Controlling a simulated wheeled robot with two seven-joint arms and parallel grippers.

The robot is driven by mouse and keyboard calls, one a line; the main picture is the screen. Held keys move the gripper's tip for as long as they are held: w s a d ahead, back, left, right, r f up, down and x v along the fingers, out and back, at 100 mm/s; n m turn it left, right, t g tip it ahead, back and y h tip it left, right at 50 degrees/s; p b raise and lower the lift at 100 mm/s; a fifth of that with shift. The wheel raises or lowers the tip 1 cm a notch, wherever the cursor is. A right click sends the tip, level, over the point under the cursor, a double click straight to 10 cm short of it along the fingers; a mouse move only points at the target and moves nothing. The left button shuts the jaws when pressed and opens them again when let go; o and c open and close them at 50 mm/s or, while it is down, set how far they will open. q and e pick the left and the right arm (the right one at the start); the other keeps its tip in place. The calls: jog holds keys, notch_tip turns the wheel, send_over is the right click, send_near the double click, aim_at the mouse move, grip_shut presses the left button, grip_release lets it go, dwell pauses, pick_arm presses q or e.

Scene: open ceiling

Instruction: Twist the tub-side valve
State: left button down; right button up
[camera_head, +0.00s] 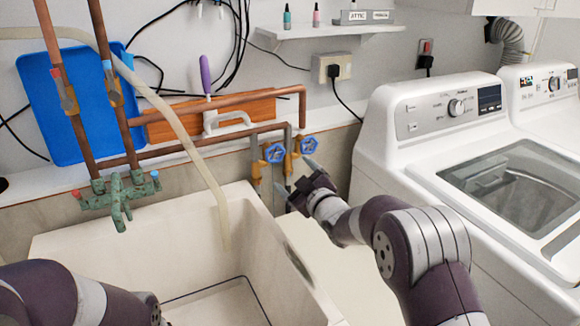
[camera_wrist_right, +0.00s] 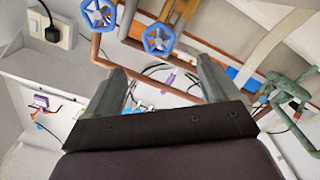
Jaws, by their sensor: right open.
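Two blue valve wheels sit side by side on brass fittings under copper pipes at the back wall. The tub-side valve (camera_head: 275,153) is the left one in the head view. In the right wrist view, which looks turned around, it is the wheel (camera_wrist_right: 158,39) on the right. The other valve (camera_head: 309,145) is on the side of the washer and also shows in the wrist view (camera_wrist_right: 98,14). My right gripper (camera_head: 296,176) is open and empty, with its fingers spread just below and in front of the valves, apart from the wheels. My left gripper is outside the head view.
The white tub (camera_head: 180,243) stands left of the right gripper, with a hose (camera_head: 200,160) hanging into it. A green faucet (camera_head: 118,195) is at its back left. A white washer (camera_head: 390,150) stands close on the right. A wall outlet (camera_head: 334,68) is above the valves.

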aim_at(276, 155)
pick_arm(q)
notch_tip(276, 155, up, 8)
jog(key=p, duration=0.5)
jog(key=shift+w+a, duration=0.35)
pick_arm(e)
jog(key=w+a+m, duration=0.1)
jog(key=w+m, duration=0.3)
jog(key=m, duration=0.6)
jog(key=w+a+m, duration=0.2)
jog(key=w+m, duration=0.3)
jog(key=m, duration=0.6)
jog(key=w+a+m, duration=0.2)
jog(key=w+m, duration=0.2)
jog(key=m, duration=0.6)
jog(key=shift+w+a+f, duration=0.1)
jog(key=shift+w+a, duration=0.05)
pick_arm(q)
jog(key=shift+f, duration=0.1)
pick_arm(e)
jog(key=c, duration=1)
